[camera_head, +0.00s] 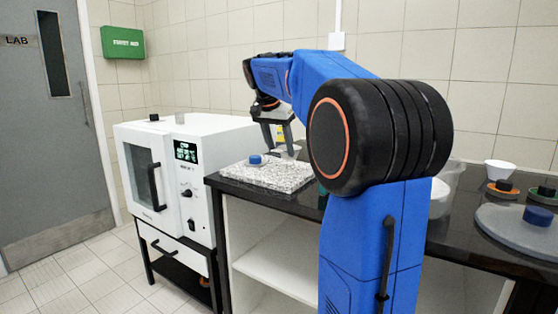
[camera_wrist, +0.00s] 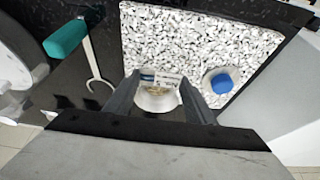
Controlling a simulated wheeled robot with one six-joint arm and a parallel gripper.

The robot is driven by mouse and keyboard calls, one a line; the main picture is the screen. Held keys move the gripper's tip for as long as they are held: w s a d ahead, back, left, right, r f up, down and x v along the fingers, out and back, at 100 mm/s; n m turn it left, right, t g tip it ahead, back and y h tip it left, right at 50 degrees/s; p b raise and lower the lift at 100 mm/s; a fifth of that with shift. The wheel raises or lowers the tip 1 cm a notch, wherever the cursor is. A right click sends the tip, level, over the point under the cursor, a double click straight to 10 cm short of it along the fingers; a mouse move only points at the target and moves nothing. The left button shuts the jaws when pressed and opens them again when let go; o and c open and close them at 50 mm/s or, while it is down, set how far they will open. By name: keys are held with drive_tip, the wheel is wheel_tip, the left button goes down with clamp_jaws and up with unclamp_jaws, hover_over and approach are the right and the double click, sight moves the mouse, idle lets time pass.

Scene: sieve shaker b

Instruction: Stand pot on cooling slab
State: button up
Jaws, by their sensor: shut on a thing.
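The cooling slab is a black-and-white speckled slab (camera_head: 268,178) on the dark bench, and it fills much of the upper wrist view (camera_wrist: 185,40). My gripper (camera_head: 282,150) is over the slab's back right part in the head view. In the wrist view its fingers (camera_wrist: 162,100) are shut on a small white pot (camera_wrist: 158,101) with a tan content and a label. The pot is at the slab's edge in that view; I cannot tell whether its base touches the slab. A small pot with a blue lid (camera_head: 255,160) stands on the slab, apart from the held pot; it also shows in the wrist view (camera_wrist: 221,82).
A teal-handled forked tool (camera_wrist: 68,40) lies beside the slab. A white oven (camera_head: 175,175) stands left of the bench. A white cup (camera_head: 499,170) and a grey disc (camera_head: 495,220) with a blue-topped item are on the right. The slab's far area is clear.

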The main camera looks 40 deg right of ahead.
drive_tip(key=shift+f, duration=2.1)
drive_tip(key=shift+f, duration=0.1)
drive_tip(key=o, duration=1)
drive_tip(key=shift+o, duration=0.2)
drive_tip(key=v, duration=1.2)
drive_tip(key=shift+s, duration=0.1)
